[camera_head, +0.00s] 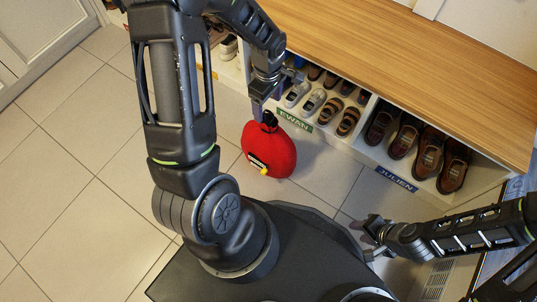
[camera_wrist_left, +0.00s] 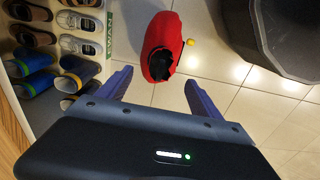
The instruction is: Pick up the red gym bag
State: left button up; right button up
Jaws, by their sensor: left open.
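The red gym bag (camera_head: 270,152) stands on the tiled floor in front of the shoe cubbies, with a dark top and a small yellow piece at its lower front. My left gripper (camera_head: 262,108) is over the bag's top end in the head view. In the left wrist view the open fingers (camera_wrist_left: 150,88) are spread, and the bag (camera_wrist_left: 160,45) lies beyond and between them, its dark top facing me. Nothing is between the fingers. My right gripper (camera_head: 368,235) is at the lower right, away from the bag; its jaw state is unclear.
The wooden-topped shoe cubby (camera_head: 400,50) runs along the right, with several shoes inside and labels reading EWAN (camera_head: 294,121) and JULIEN (camera_head: 396,180). A pale door (camera_head: 40,30) is at the upper left. The tiled floor (camera_head: 70,200) on the left is clear.

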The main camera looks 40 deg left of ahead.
aim_at(268, 118)
pick_arm(q)
jog(key=shift+f+b, duration=0.5)
jog(key=shift+f, duration=0.75)
jog(key=shift+f, duration=0.15)
notch_tip(268, 118, down, 4)
jog(key=shift+s+d+f+b, duration=0.1)
jog(key=shift+d+f+b, duration=0.1)
jog(key=shift+b, duration=1.05)
jog(key=shift+f, duration=0.35)
jog(key=shift+c, duration=0.3)
grip_shut()
jog(key=shift+r, duration=0.1)
